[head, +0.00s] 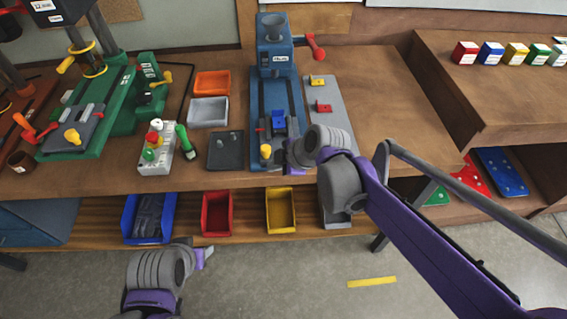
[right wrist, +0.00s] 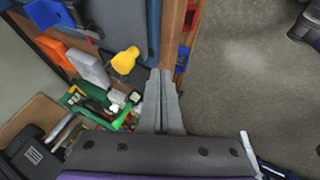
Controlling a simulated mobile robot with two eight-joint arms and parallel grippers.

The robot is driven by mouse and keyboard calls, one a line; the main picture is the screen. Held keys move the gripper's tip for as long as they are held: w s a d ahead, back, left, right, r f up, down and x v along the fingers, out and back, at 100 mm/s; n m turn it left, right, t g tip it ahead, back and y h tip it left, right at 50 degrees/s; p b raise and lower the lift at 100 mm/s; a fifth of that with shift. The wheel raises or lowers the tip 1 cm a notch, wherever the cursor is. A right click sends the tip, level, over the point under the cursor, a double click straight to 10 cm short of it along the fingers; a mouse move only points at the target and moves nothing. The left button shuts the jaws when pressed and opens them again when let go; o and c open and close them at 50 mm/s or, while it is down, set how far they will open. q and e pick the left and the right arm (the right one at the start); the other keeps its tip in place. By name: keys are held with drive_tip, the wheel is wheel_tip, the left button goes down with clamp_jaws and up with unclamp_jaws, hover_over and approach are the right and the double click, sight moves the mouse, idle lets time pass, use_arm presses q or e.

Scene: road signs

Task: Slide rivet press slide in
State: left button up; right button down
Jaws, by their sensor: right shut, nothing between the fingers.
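The blue rivet press (head: 273,50) stands at the back of the bench, with a red-knobbed lever on its right side. Its long blue base (head: 258,100) runs toward the bench's front edge. A blue slide block (head: 279,124) sits on the base near the front, with a yellow knob (head: 266,150) close by. My right gripper (head: 282,160) is at the front end of the base, beside the yellow knob, partly hidden by its own wrist. In the right wrist view its fingers (right wrist: 166,76) are shut and empty, apart from a yellow knob (right wrist: 125,60). My left gripper (head: 207,253) hangs in front of the bench.
A grey plate (head: 335,120) with yellow and red pieces lies right of the press. Orange (head: 212,82) and grey (head: 208,111) trays and a dark plate (head: 225,151) lie left of it. Blue, red and yellow bins stand on the shelf below. The bench's right part is clear.

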drive_tip(key=w, duration=0.3)
drive_tip(key=shift+w+a, duration=0.15)
use_arm(q)
drive_tip(key=shift+w+r, duration=0.15)
drive_tip(key=shift+r, duration=0.15)
use_arm(e)
drive_tip(key=shift+r, duration=0.1)
drive_tip(key=shift+w, duration=0.1)
